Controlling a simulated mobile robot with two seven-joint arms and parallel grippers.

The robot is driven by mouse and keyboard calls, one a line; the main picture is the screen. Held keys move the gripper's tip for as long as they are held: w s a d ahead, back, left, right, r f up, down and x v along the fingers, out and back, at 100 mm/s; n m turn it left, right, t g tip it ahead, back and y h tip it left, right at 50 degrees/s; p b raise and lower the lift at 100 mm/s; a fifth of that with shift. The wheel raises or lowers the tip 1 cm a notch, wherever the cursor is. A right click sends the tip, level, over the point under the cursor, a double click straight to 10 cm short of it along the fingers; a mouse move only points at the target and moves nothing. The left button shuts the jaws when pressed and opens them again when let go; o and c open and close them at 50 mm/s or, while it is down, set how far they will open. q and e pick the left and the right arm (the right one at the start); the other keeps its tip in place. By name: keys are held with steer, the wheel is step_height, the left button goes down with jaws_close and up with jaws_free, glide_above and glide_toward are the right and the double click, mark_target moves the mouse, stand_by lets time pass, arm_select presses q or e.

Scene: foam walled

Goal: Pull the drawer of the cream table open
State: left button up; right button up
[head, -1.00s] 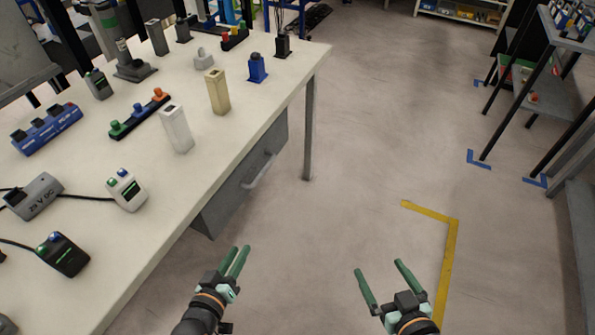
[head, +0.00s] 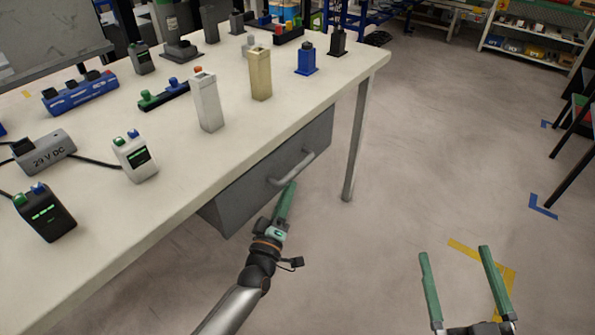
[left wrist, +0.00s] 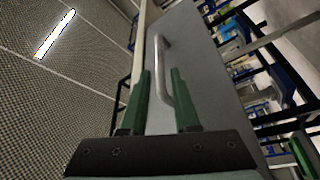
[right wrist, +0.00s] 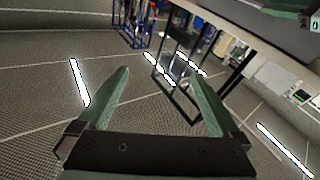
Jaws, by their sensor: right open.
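The cream table (head: 250,125) runs along the left and centre of the head view. Its grey drawer (head: 250,192) is under the top and looks shut. A metal bar handle (head: 292,170) is on the drawer front. My left gripper (head: 286,205) is in front of the drawer, just below the handle in the head view. In the left wrist view the handle (left wrist: 176,85) shows between the open green fingers (left wrist: 160,100), and the fingers are not closed on it. My right gripper (head: 458,268) is open and empty over the floor to the right.
On the tabletop stand a white block (head: 208,105), a beige block (head: 260,75), a blue device (head: 306,60) and several boxes with buttons. A table leg (head: 355,140) stands right of the drawer.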

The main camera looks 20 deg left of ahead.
mark_target(297, 166)
arm_select(q)
steer(key=b+x, duration=0.1)
steer(key=x, duration=0.6)
steer(key=shift+w, duration=0.2)
steer(key=shift+w+b, duration=0.25)
steer(key=shift+b, duration=0.05)
arm_select(e)
steer(key=s+r+n+t+y, duration=0.3)
steer(key=r+y, duration=0.1)
steer(key=r, duration=0.5)
steer(key=shift+s+a+r+y, duration=0.2)
steer(key=shift+a+y, duration=0.1)
steer(key=shift+a, duration=0.15)
arm_select(q)
jaws_close()
